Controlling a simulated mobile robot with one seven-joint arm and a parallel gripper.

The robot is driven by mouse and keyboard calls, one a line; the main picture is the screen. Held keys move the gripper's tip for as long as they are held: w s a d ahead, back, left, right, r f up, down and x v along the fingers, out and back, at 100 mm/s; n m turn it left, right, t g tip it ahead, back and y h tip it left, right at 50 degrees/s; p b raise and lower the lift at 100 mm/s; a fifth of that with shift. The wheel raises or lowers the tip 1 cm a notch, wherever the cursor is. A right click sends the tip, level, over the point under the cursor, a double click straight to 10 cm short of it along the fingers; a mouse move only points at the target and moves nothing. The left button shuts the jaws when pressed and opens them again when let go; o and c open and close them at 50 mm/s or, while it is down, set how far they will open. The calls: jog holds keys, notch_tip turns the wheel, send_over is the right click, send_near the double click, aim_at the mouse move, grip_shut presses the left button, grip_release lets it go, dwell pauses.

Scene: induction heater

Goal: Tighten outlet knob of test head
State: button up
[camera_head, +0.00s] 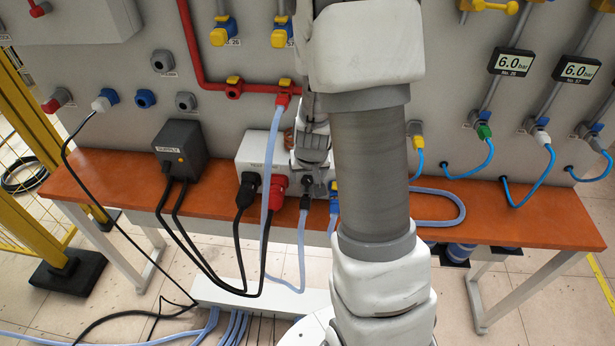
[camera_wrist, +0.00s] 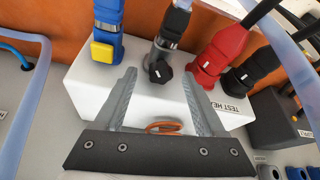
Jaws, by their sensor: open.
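The test head is a white box (camera_wrist: 90,85) with its label partly readable in the wrist view; its white body (camera_head: 252,148) also shows on the orange bench in the head view. A black knob (camera_wrist: 159,71) sits on a grey metal fitting on its hose side, with a black connector above it in the wrist picture. My gripper (camera_wrist: 159,72) is open and empty. Its fingertips appear on either side of the knob, with gaps on both sides; the depth between them is unclear. In the head view my gripper (camera_head: 311,158) is over the test head, and my arm hides part of it.
A blue connector with a yellow tab (camera_wrist: 106,40) is beside the knob on one side, a red connector (camera_wrist: 222,55) on the other. A copper-coloured coil (camera_wrist: 164,127) shows between my fingers. The dark supply box (camera_head: 181,148) stands left on the bench (camera_head: 515,208). Hoses hang in front.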

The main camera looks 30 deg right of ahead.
grip_shut()
dwell(0.3)
jog(key=shift+r+p, duration=0.15)
jog(key=shift+p, duration=0.25)
jog(key=shift+a+r+m+p, duration=0.1)
jog(key=shift+m+p, duration=0.5)
jog(key=shift+p, duration=0.3)
jog(key=shift+m+g+h+p, duration=0.35)
jog(key=shift+m+p, duration=0.35)
jog(key=shift+p, duration=0.45)
jog(key=m+h+p, duration=0.1)
jog(key=m+p, duration=0.2)
jog(key=p, duration=0.1)
jog(key=shift+w+a+g, duration=0.1)
jog(key=shift+w+g, duration=0.05)
jog(key=shift+g, duration=0.2)
jog(key=shift+m+h+p, duration=0.25)
jog(key=shift+m+p, duration=0.45)
jog(key=shift+p, duration=0.1)
jog(key=shift+w+f, duration=0.1)
jog(key=shift+f, duration=0.1)
